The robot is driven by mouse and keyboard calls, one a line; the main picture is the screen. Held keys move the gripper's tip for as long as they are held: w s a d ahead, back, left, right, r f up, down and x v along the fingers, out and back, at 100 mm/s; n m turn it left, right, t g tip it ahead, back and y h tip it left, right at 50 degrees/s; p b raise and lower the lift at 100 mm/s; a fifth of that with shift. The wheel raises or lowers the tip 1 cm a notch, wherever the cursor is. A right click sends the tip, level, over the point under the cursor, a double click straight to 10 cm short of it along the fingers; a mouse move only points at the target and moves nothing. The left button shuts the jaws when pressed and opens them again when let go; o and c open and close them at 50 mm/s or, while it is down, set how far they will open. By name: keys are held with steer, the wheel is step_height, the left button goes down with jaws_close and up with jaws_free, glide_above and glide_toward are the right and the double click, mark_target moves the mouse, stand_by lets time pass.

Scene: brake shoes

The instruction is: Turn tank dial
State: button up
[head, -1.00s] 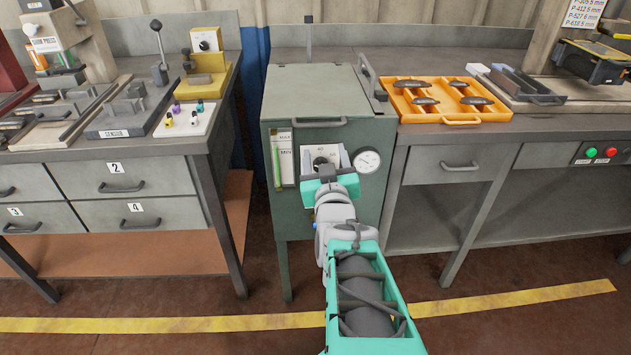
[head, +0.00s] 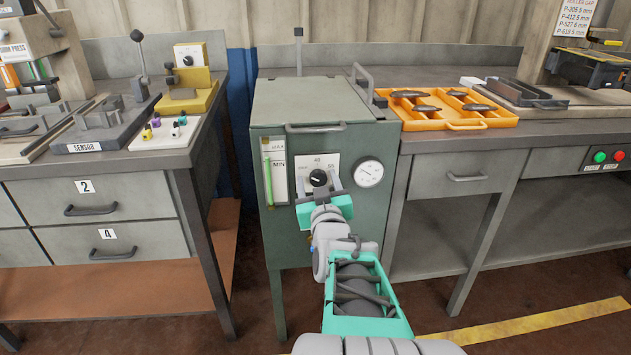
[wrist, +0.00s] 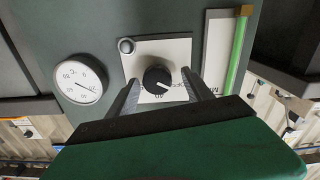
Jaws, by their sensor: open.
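The tank (head: 290,230) is a green metal cabinet in the middle of the head view. Its black dial (head: 319,178) sits on a white scale plate (head: 334,162) on the front face. The dial (wrist: 157,80) also shows in the wrist view, with a pale pointer mark on its lower right. My gripper (head: 318,190) is in front of the dial. In the wrist view my gripper (wrist: 163,95) is open, with one finger on each side of the dial. Gaps show between the fingers and the dial. I cannot tell the exact depth of the fingertips.
A round gauge (head: 369,173) is right of the dial, and a level tube (head: 267,175) is on the left. A handle (head: 316,128) juts out above. An orange tray (head: 408,112) lies on the right bench. The left bench has drawers (head: 90,195).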

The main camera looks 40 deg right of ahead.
steer(key=shift+s+d, duration=0.1)
steer(key=shift+d, duration=0.05)
steer(key=shift+c, duration=1.3)
jaws_close()
